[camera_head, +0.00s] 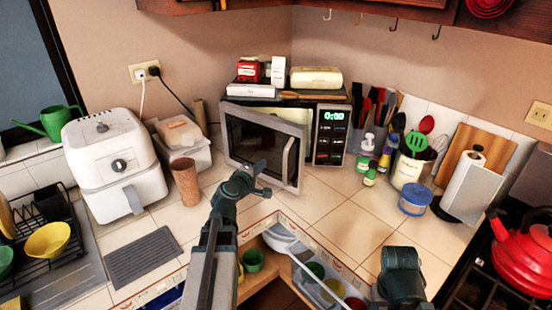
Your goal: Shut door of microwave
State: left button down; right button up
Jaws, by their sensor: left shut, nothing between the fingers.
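The microwave (330,134) stands in the back corner of the counter, with a lit green display on its right side. Its dark-windowed door (254,142) is hinged on the left and stands partly open, swung out toward me. A gap shows the pale interior along the top and right of the door. The upright handle (290,163) is on the door's right edge. My left gripper (263,182) is shut and empty, in front of the lower door and left of the handle. I cannot tell whether it touches the door. My right arm shows at bottom right, its fingers not visible.
A white air fryer (115,165) and a brown cup (185,182) stand left of the microwave. Boxes lie on top. An open drawer (320,282) is below. Counter (325,207) before the microwave is clear.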

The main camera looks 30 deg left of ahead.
aim_at(270, 148)
pick_arm(q)
jog(key=shift+w+a+r+n+y, duration=0.2)
jog(key=shift+a+n+y, duration=0.1)
jog(key=shift+a, duration=0.2)
jog(key=shift+r+x, duration=0.2)
jog(key=shift+x, duration=0.75)
jog(key=shift+r+x, duration=0.15)
jog(key=shift+x, duration=0.8)
jog(key=shift+r+x, duration=0.2)
jog(key=shift+x, duration=0.75)
jog(key=shift+w, duration=0.25)
jog(key=shift+w+r+x, duration=0.25)
jog(key=shift+r+x, duration=0.9)
jog(key=shift+x, duration=4.85)
jog(key=shift+f+v, duration=0.25)
jog(key=shift+v, duration=1.1)
jog(key=shift+f+v, duration=0.3)
jog(key=shift+v, duration=1.05)
jog(key=shift+f+v, duration=0.25)
jog(key=shift+v, duration=1.1)
jog(key=shift+s, duration=0.1)
